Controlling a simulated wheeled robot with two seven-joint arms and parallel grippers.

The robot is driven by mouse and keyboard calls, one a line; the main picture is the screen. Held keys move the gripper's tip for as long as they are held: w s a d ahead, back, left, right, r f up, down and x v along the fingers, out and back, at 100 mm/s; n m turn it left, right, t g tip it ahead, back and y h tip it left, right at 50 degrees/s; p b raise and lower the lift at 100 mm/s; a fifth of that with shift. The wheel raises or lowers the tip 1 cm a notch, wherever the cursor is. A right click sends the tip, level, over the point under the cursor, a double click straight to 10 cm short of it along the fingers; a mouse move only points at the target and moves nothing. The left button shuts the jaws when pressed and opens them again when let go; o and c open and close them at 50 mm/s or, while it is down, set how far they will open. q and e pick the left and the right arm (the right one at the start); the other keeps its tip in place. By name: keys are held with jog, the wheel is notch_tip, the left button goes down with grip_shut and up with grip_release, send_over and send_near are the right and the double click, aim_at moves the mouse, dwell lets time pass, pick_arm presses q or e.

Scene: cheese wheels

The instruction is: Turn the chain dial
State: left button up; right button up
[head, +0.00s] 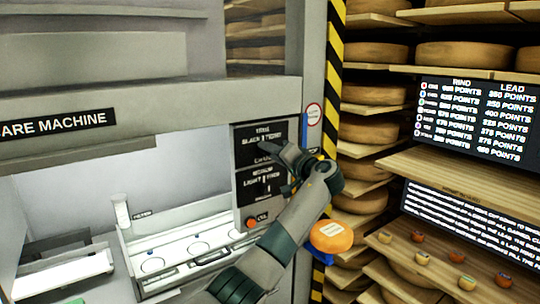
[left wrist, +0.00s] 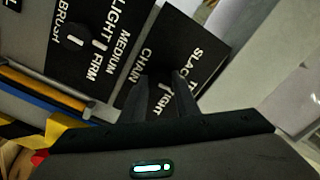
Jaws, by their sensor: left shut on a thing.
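The black chain panel (head: 255,137) is the upper of two panels on the machine's right post. It also fills the upper middle of the left wrist view (left wrist: 195,48), with the words chain, slack and tight readable. My left gripper (head: 287,170) reaches up from below right to the panels. In the left wrist view its two dark fingers (left wrist: 162,88) lie over the chain panel and are shut on the chain dial. The dial is mostly hidden between the fingers, so its pointing direction cannot be told. My right gripper is in neither view.
Below is the brush panel (head: 248,184), whose knob (left wrist: 78,35) shows in the left wrist view. A red button (head: 251,223) sits under it. A yellow-black striped post (head: 335,60) and cheese shelves stand right. An orange cheese wheel (head: 331,237) is close to my arm.

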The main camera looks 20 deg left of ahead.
pick_arm(q)
jog(key=shift+r+m, duration=0.1)
jog(key=shift+m, duration=0.4)
jog(key=o, duration=1)
jog(key=shift+d, duration=0.1)
jog(key=shift+b+v, duration=3.75)
jog(key=shift+v, duration=4.95)
